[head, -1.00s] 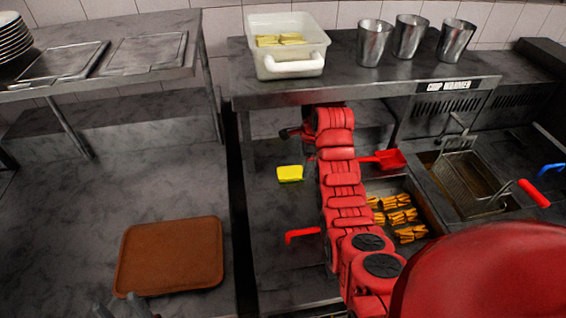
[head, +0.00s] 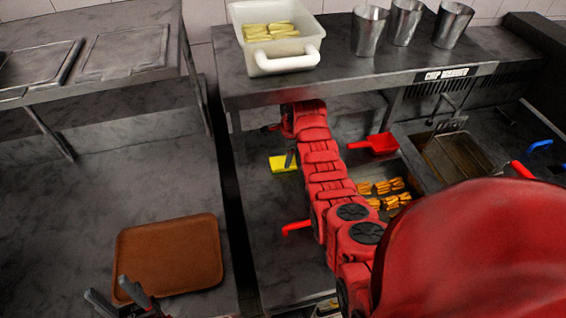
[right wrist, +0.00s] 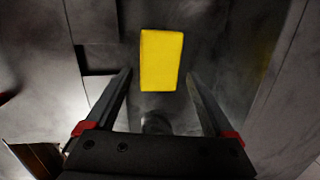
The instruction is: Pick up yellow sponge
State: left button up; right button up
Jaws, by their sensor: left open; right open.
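The yellow sponge (head: 279,164) lies on the dark counter under the shelf, partly hidden by a finger of my right gripper (head: 280,146). In the right wrist view the sponge (right wrist: 162,60) is upright in the picture, just beyond and between the two fingertips of my open, empty right gripper (right wrist: 158,78). The fingers do not appear to touch it. My left gripper (head: 118,289) is open and empty at the bottom left, by the lower left corner of the brown tray.
The brown tray (head: 130,250) lies on the left counter. A shelf (head: 345,78) above the sponge carries a white tub (head: 275,66) and metal cups (head: 403,22). A red scoop (head: 374,145), chips (head: 384,188) and a fryer basket (head: 455,155) are to the right.

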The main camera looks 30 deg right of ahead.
aim_at(284, 161)
jog(key=shift+f+p, duration=0.35)
jog(key=shift+f, duration=0.15)
jog(key=shift+w+f, duration=0.2)
jog(key=shift+f, duration=0.4)
jog(key=shift+w+f, duration=0.15)
jog(key=shift+f, duration=0.4)
jog(key=shift+w+a+f, duration=0.1)
jog(key=shift+f, duration=0.8)
jog(key=c, duration=1)
jog(key=shift+o, duration=0.2)
jog(key=shift+r, duration=0.15)
